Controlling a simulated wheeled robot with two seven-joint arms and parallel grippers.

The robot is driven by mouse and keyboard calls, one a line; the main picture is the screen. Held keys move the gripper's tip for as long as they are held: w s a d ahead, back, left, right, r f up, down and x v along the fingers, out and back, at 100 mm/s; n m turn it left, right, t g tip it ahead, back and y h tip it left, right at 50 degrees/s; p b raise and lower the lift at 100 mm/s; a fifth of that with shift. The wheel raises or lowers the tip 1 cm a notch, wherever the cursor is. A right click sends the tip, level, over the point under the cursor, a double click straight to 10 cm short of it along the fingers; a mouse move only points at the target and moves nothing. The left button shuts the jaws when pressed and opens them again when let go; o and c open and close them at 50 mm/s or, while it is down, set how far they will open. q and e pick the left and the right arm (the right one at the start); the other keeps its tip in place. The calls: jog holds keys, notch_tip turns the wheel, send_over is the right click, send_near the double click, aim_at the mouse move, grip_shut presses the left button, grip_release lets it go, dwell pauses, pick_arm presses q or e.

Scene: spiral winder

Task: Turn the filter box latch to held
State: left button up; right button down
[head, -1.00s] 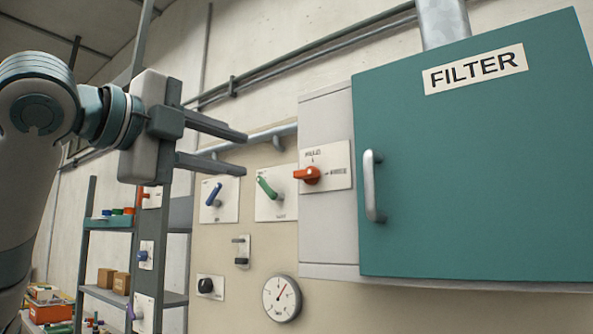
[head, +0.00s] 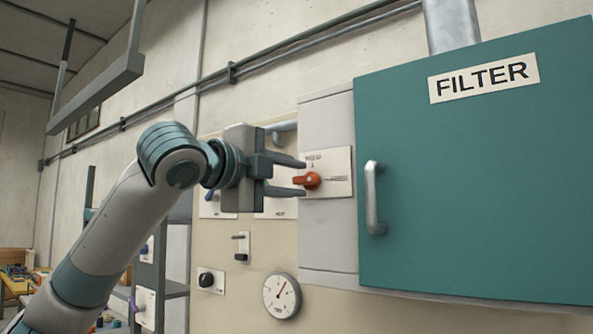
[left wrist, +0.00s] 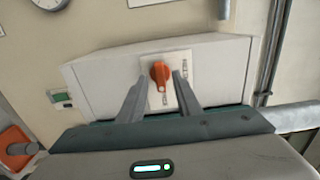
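The filter box latch is an orange-red rotary handle (head: 311,180) on a white plate (head: 338,183) on the grey side of the filter box. Its handle points left; small marks, too blurred to read, lie above it and to its right. My left gripper (head: 303,179) is in front of it, open, with one finger above and one below the handle's end. In the left wrist view the latch (left wrist: 160,72) shows between the two parted fingertips (left wrist: 161,78). I cannot tell whether either finger touches it. My right gripper is not in view.
The teal filter box door (head: 470,190) with its metal handle (head: 373,198) stands right of the latch. A gauge (head: 281,296), a black knob (head: 206,280) and a small switch (head: 241,247) are below on the panel. Other switch plates are partly behind my gripper.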

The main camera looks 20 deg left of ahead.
pick_arm(q)
jog(key=shift+w+d, duration=0.2)
jog(key=shift+w, duration=0.35)
jog(key=shift+c, duration=0.7)
grip_shut()
